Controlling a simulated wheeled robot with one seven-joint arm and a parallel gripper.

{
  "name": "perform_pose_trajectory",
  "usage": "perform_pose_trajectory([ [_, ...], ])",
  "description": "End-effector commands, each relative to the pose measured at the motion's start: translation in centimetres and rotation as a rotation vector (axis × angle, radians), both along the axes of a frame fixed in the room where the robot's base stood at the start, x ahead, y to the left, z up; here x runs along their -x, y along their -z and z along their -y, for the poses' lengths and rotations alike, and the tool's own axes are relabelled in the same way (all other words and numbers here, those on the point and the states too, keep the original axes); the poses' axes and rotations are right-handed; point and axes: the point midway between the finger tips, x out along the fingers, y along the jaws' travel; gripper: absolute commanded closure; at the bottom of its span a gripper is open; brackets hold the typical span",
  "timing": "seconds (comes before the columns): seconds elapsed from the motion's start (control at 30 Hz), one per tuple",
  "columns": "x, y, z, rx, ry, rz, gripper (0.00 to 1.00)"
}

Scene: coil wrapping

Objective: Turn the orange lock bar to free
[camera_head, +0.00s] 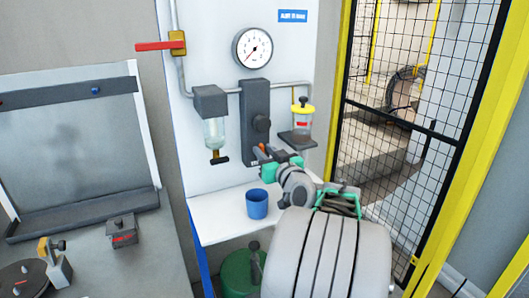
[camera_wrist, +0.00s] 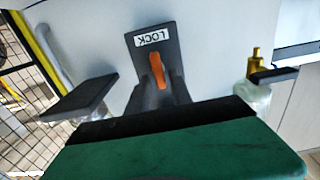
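The orange lock bar (camera_wrist: 159,72) sits on a dark grey unit (camera_wrist: 141,66) below a white LOCK label (camera_wrist: 154,39) that reads upside down in the wrist view. The bar runs nearly up and down there, leaning slightly. In the head view, my gripper (camera_head: 272,157) is in front of the lower part of the dark unit (camera_head: 255,105), with a bit of orange showing beside it. The wrist view shows my gripper's green and black body along the bottom. The fingertips cannot be made out, nor whether they touch the bar.
A blue cup (camera_head: 257,203) stands on the white shelf (camera_head: 225,218) below. A clear filter bowl (camera_head: 214,133) hangs left, and a yellow-topped cup (camera_head: 302,115) sits on a bracket at right. A red-handled valve (camera_head: 160,46) and gauge (camera_head: 252,47) are above. A mesh fence (camera_head: 420,115) stands right.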

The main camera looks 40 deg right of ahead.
Motion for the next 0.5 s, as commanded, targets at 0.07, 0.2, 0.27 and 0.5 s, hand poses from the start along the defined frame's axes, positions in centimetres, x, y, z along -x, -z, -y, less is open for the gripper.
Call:
perform_pose_trajectory([
  [0.07, -0.01, 0.0, -0.03, 0.0, -0.001, 0.0, 0.81],
  [0.2, -0.01, 0.0, -0.05, 0.0, -0.001, 0.0, 0.92],
  [0.27, -0.01, 0.0, -0.05, 0.0, -0.001, 0.0, 0.97],
  [0.5, 0.0, 0.01, -0.05, 0.0, -0.001, -0.001, 1.0],
])
